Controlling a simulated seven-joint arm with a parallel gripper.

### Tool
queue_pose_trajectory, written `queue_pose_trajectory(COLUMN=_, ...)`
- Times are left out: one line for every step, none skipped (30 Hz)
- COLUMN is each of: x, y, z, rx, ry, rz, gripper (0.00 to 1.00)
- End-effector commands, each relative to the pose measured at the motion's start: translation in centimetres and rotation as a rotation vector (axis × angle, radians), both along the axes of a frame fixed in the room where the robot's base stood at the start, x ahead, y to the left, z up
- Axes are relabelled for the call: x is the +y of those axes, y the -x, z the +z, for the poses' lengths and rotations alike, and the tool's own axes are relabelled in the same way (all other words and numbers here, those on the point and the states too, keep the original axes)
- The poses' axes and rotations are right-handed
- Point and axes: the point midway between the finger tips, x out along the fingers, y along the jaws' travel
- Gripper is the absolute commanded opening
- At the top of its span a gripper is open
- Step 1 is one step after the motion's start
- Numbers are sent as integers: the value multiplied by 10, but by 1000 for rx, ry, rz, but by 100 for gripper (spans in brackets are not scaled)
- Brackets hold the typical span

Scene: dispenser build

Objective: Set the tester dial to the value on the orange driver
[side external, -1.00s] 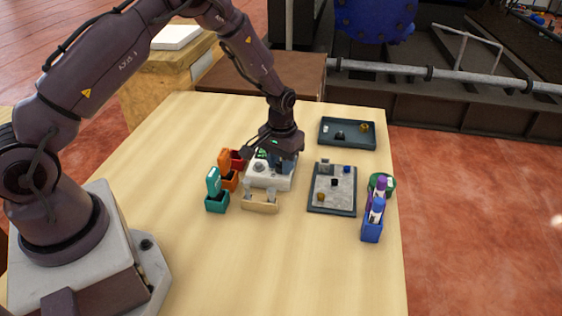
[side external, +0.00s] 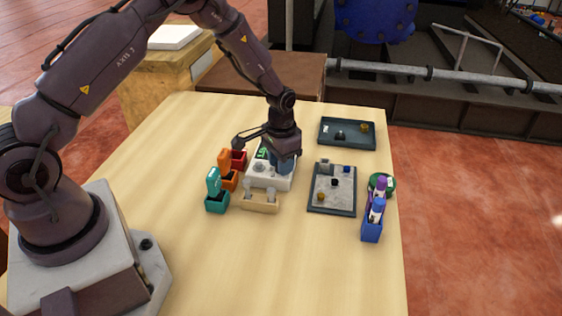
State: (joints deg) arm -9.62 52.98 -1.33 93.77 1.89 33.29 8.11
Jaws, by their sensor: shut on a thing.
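The tester is a white box (side external: 262,184) with a lit green display (side external: 262,152) at its back left and a grey round knob (side external: 258,167) on its left side. The display's value is too small to read. My gripper (side external: 283,166) points down over the tester's right side and is shut on a blue-grey part there. Whether that part is the dial I cannot tell. The orange driver (side external: 224,158) stands upright in an orange holder (side external: 230,181) left of the tester. Its value is not legible.
A teal driver in its holder (side external: 217,203) and a red holder (side external: 239,160) flank the orange one. A wooden stand (side external: 260,206) is in front of the tester. A grey tray (side external: 332,209), a dark tray (side external: 347,144) and a blue holder (side external: 372,231) are right. The front table is clear.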

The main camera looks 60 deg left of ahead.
Motion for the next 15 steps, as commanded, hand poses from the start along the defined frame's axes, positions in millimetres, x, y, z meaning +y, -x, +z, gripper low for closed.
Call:
queue_pose_trajectory(x=0, y=-1, z=1, rx=-1, ry=-1, rz=-2, gripper=7)
queue_pose_trajectory(x=0, y=-1, z=1, rx=-1, ry=-1, rz=-2, gripper=7)
queue_pose_trajectory(x=0, y=-1, z=1, rx=-1, ry=-1, rz=-2, gripper=7)
queue_pose_trajectory(x=0, y=-1, z=1, rx=-1, ry=-1, rz=-2, gripper=7)
queue_pose_trajectory(x=0, y=-1, z=1, rx=-1, ry=-1, rz=-2, gripper=7)
queue_pose_trajectory(x=0, y=-1, z=1, rx=-1, ry=-1, rz=-2, gripper=33)
queue_pose_trajectory(x=0, y=-1, z=1, rx=-1, ry=-1, rz=-2, gripper=40)
queue_pose_trajectory(x=0, y=-1, z=1, rx=-1, ry=-1, rz=-2, gripper=41)
queue_pose_trajectory(x=0, y=-1, z=1, rx=-1, ry=-1, rz=-2, gripper=41)
queue_pose_trajectory(x=0, y=0, z=1, rx=-1, ry=-1, rz=-1, gripper=41)
queue_pose_trajectory(x=0, y=0, z=1, rx=-1, ry=-1, rz=-1, gripper=41)
queue_pose_trajectory(x=0, y=0, z=1, rx=-1, ry=-1, rz=-1, gripper=41)
queue_pose_trajectory(x=0, y=0, z=0, rx=-1, ry=-1, rz=-1, gripper=41)
queue_pose_trajectory(x=0, y=0, z=0, rx=-1, ry=-1, rz=-1, gripper=41)
queue_pose_trajectory(x=0, y=0, z=1, rx=-1, ry=-1, rz=-1, gripper=41)
